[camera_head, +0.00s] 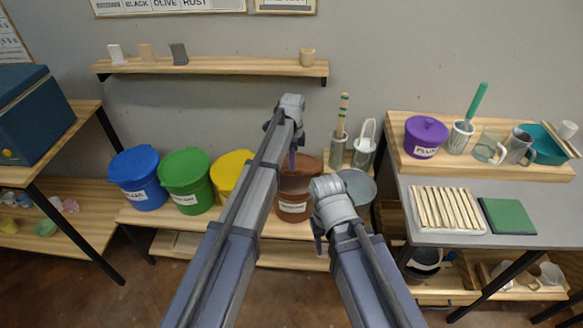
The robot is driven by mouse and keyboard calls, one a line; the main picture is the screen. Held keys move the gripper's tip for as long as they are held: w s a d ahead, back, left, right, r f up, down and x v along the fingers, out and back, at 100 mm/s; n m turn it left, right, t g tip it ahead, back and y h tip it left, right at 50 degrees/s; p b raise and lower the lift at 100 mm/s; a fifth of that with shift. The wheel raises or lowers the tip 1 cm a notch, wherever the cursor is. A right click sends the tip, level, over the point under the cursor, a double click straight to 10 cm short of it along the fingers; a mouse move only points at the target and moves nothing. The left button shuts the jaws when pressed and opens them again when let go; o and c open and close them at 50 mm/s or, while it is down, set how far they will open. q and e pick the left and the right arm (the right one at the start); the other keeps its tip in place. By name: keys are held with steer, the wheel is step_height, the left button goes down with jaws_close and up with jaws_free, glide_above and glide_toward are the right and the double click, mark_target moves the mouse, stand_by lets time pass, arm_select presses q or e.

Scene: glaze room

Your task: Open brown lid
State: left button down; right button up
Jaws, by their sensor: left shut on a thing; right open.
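The brown bucket (294,207) with a white label stands on the low wooden bench, between the yellow and grey buckets. Its brown lid (311,169) shows at the top, partly hidden behind my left arm and gripper. My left gripper (293,160) points down at the lid and is shut on it, near its middle. I cannot tell whether the lid is raised off the rim. My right gripper (319,245) is open and empty, in front of and to the right of the brown bucket, lower in the view.
Blue (138,179), green (187,182) and yellow (231,174) lidded buckets stand to the left. A grey bucket (358,186) is at the right, partly behind my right arm. Metal tool holders (337,152) stand behind it. A wall shelf (220,67) hangs above; a table (440,251) is at right.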

arm_select(q)
steer(key=w+r+p, duration=0.3)
steer(key=w+r, duration=0.1)
steer(key=shift+w+r, duration=0.2)
stand_by(0.3)
steer(key=c, duration=1.3)
jaws_free()
steer(key=shift+o, duration=1.4)
steer(key=shift+w+f, duration=0.25)
steer(key=shift+o, duration=0.7)
steer(key=shift+s+r, duration=0.1)
steer(key=shift+s, duration=0.1)
steer(key=shift+r, duration=0.1)
